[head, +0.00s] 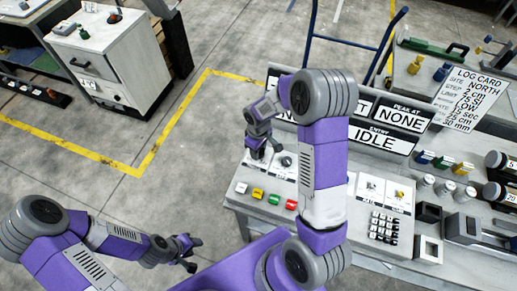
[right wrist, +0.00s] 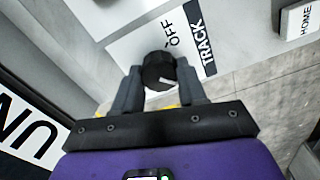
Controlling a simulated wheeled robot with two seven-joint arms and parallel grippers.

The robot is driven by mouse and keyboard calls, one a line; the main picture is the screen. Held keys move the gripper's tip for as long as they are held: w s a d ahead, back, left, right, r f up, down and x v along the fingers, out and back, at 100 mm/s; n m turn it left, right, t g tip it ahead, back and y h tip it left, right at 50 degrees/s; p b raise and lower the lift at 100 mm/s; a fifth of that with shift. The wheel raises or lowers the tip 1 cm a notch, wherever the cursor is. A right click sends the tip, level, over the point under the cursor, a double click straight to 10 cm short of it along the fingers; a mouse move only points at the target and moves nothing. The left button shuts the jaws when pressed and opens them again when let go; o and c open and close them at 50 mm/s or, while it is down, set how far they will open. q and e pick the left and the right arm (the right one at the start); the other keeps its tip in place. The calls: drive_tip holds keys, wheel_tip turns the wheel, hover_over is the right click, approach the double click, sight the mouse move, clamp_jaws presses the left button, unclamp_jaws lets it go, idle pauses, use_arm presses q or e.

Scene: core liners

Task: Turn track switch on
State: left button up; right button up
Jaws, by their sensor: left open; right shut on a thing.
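The track switch is a round black knob (right wrist: 159,72) with a white pointer mark, in the middle of the right wrist view. It sits on a white plate (right wrist: 135,47) marked OFF and TRACK; the pointer mark slants toward the lower right, away from the word OFF. My right gripper (head: 267,150) reaches down over the left part of the control desk. In the right wrist view its two fingers (right wrist: 160,88) are on either side of the knob, shut on it. My left gripper (head: 194,254) is open and empty, low left of the desk.
The desk carries green, yellow and red buttons (head: 258,194), a keypad (head: 384,227) and a display board (head: 375,139) reading IDLE. Another dark knob (head: 287,161) shows beside my right gripper. A white cabinet (head: 105,60) stands upper left. Open floor lies between it and the desk.

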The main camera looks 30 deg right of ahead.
drive_tip(key=o, duration=1.1)
drive_tip(key=shift+c, duration=0.2)
drive_tip(key=shift+r, duration=0.1)
wheel_tip(320, 180, up, 8)
drive_tip(key=shift+f+p, duration=0.25)
drive_tip(key=shift+p, duration=0.3)
